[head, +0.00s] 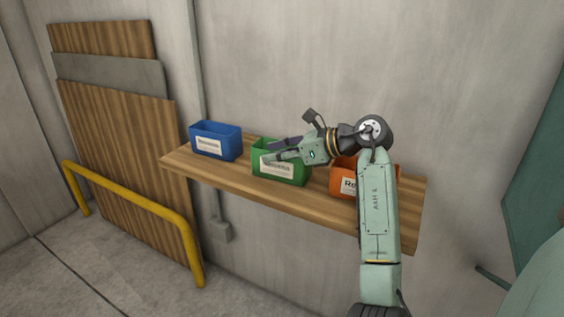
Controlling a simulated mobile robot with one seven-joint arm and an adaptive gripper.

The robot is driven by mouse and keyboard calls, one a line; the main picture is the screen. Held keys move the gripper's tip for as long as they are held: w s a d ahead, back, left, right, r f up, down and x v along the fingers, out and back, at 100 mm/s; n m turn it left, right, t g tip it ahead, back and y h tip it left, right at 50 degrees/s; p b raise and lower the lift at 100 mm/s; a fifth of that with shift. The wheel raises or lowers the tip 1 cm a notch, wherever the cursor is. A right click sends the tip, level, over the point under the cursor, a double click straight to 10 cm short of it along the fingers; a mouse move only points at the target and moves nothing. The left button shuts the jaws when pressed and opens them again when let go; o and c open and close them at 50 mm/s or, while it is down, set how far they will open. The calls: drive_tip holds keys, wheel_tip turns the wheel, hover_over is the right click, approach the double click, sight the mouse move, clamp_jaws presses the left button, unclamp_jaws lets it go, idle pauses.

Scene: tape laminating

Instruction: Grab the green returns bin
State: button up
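The green bin (267,171) stands upright on a wooden shelf, between a blue bin and an orange bin. It has a white label on its front, and the label's text is partly covered. My gripper (268,149) is at the top of the green bin, reaching in from the right. Its two fingers look spread apart, one light and one dark, with a gap between them. The fingers overlap the bin's rim in this view, and I cannot tell whether they touch it. The gripper hides part of the bin's opening and right side.
The wooden shelf (225,178) runs along the wall. The blue bin (215,141) stands to the left. The orange bin (345,187) stands to the right, partly hidden behind my arm. A yellow rail (130,202) and leaning boards (105,110) are at the left.

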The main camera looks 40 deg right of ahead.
clamp_jaws()
drive_tip(key=shift+r, duration=0.1)
idle(0.7)
